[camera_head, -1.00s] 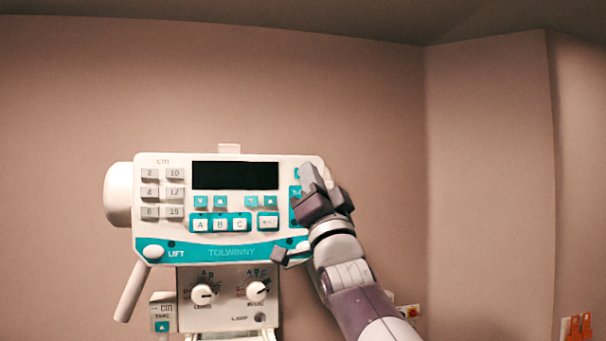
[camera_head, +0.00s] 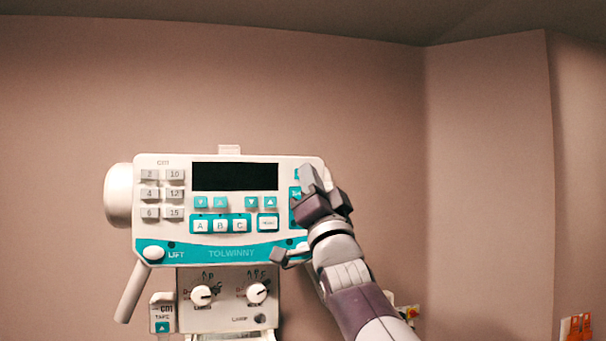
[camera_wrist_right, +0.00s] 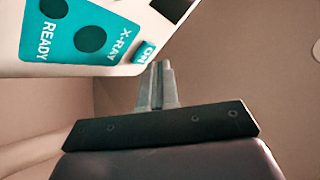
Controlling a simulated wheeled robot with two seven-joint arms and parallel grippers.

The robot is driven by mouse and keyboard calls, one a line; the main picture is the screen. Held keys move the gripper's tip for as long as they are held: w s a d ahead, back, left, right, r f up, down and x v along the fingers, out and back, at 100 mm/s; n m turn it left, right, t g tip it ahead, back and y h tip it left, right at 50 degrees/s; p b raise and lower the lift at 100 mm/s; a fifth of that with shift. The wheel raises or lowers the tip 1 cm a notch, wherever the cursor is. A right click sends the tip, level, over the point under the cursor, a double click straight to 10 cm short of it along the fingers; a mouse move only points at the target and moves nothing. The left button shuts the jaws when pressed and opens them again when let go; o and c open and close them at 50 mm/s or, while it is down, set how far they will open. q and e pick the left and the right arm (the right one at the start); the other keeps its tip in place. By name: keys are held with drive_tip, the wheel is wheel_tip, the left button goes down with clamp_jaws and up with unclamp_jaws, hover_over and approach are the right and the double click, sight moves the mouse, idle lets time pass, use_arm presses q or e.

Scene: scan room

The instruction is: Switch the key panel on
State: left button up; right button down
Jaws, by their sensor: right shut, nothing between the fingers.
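The key panel (camera_head: 232,253) is a white and teal console facing me, with a dark, blank display (camera_head: 235,177) and rows of grey, white and teal keys. My right gripper (camera_head: 308,176) is shut and empty at the panel's upper right corner, hiding part of the keys there. In the right wrist view, the shut fingertips (camera_wrist_right: 158,72) are close to a teal ON key (camera_wrist_right: 145,52) at the panel's edge, beside the X-RAY and READY labels. I cannot tell whether they touch it. My left gripper is not in view.
Below the panel is a box with two white dials (camera_head: 257,293). A white cylinder (camera_head: 118,195) and a slanted handle (camera_head: 132,291) are at its left. Orange items (camera_head: 577,327) are at the lower right. The wall behind is bare, with free room above the panel.

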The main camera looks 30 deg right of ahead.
drive_tip(key=shift+w, duration=0.25)
drive_tip(key=shift+w+d, duration=0.15)
drive_tip(key=shift+w, duration=0.15)
idle(0.6)
idle(0.4)
drive_tip(key=shift+s+a+b, duration=0.2)
drive_tip(key=shift+s+b, duration=0.3)
drive_tip(key=shift+s, duration=0.3)
drive_tip(key=s+b, duration=0.1)
drive_tip(key=s, duration=0.1)
drive_tip(key=s+a+b, duration=0.1)
drive_tip(key=s+b, duration=0.1)
drive_tip(key=shift+s+a, duration=0.1)
drive_tip(key=shift+s, duration=0.3)
